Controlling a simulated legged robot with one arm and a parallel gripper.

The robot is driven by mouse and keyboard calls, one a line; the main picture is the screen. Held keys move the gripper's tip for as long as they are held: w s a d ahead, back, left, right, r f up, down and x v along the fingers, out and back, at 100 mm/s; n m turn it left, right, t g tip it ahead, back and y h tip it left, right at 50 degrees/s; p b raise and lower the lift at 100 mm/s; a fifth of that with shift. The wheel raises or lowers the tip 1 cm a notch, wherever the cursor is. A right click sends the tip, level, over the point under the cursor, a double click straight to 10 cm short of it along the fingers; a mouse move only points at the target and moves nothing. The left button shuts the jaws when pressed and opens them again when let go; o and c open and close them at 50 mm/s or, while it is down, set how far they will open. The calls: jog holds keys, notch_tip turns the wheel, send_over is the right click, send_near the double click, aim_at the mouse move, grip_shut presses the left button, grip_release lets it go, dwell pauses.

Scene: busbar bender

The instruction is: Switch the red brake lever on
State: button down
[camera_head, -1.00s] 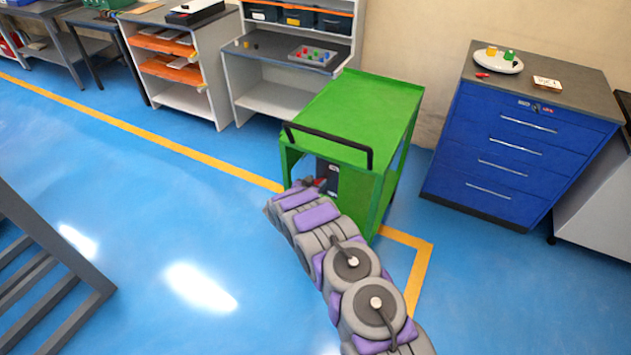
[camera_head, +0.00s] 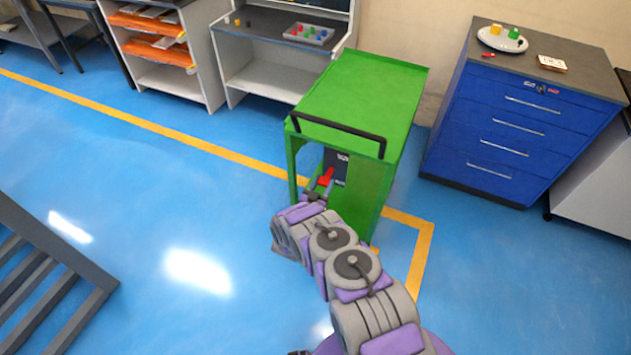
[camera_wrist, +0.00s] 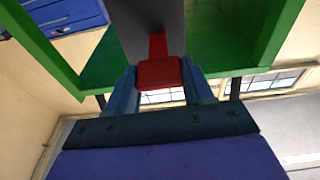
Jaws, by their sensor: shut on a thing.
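The red brake lever (camera_head: 326,176) is on the dark grey panel (camera_head: 341,160) on the near face of the green cart (camera_head: 365,90). My gripper (camera_head: 314,194) is at the cart's front, at the lever. In the wrist view the red lever (camera_wrist: 158,73) lies between the two blue-grey fingers of my gripper (camera_wrist: 160,82), and they are shut on it. A narrower red stem runs from it onto the grey panel (camera_wrist: 150,18). In the head view the fingertips are small and partly hidden, so their contact shows better in the wrist view.
A black handle (camera_head: 338,132) spans the cart's near top edge, just above the lever. A blue drawer cabinet (camera_head: 510,130) stands to the right. A grey slatted frame (camera_head: 50,265) is at lower left. Blue floor is free left of the cart.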

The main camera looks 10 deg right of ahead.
jog(key=shift+w+d+f+t+b, duration=0.2)
jog(key=shift+f+t+b, duration=0.15)
jog(key=shift+b, duration=0.25)
jog(key=shift+w+d+f+t+b, duration=0.15)
jog(key=shift+d+f+t+b, duration=0.1)
jog(key=shift+f+b, duration=0.25)
jog(key=shift+s+a+r+h, duration=0.2)
jog(key=shift+a+h, duration=0.1)
jog(key=shift+a, duration=0.25)
jog(key=shift+w+d, duration=0.1)
jog(key=shift+d, duration=0.1)
jog(key=shift+c, duration=2.2)
grip_release()
jog(key=shift+f+b, duration=0.1)
jog(key=shift+b, duration=0.2)
